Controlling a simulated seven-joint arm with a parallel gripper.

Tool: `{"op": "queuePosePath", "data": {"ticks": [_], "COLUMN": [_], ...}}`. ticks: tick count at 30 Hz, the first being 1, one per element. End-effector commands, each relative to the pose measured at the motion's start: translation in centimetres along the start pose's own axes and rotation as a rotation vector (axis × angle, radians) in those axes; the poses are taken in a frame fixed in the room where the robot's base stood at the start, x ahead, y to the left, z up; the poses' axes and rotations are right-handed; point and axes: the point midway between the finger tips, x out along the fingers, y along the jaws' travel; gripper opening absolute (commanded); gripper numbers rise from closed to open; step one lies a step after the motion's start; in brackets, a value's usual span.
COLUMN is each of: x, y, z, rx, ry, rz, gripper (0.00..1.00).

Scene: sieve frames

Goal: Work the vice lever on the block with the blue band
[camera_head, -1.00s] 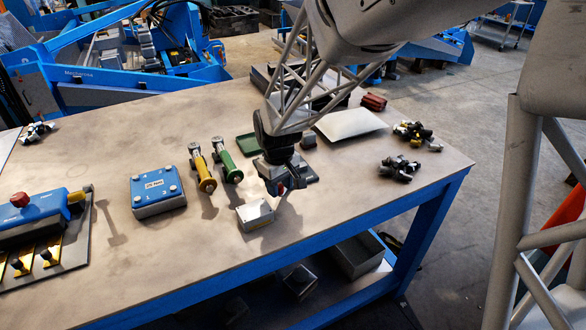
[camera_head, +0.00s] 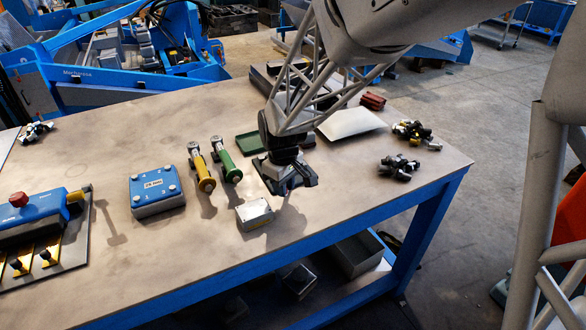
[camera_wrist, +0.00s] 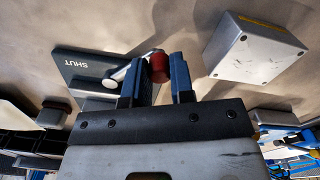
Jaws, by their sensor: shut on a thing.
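My gripper (camera_head: 296,188) is low over the middle of the bench. In the wrist view my gripper (camera_wrist: 157,70) is shut on the red knob (camera_wrist: 159,66) at the end of a pale grey lever (camera_wrist: 125,72). The lever runs from the knob to a dark plate (camera_wrist: 80,72) marked SHUT. In the head view the gripper hides most of the lever and plate. I cannot make out a block with a blue band at the lever.
A grey box (camera_head: 254,215) with a yellow mark stands close in front of the gripper. A blue-topped block (camera_head: 155,185) and yellow (camera_head: 205,182) and green (camera_head: 230,172) handled tools lie to the left. Dark fittings (camera_head: 398,168) lie to the right.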

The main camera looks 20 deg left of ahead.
Motion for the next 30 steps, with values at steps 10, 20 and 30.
{"op": "queuePosePath", "data": {"ticks": [10, 20, 30], "x": [-0.1, -0.1, -0.1], "y": [1.4, 3.5, 6.0], "z": [2.1, 3.8, 4.8], "rx": [-0.287, -0.599, -0.919], "ry": [0.001, 0.001, 0.000], "rz": [0.001, 0.001, 0.001], "gripper": [0.00, 0.00, 0.00]}}
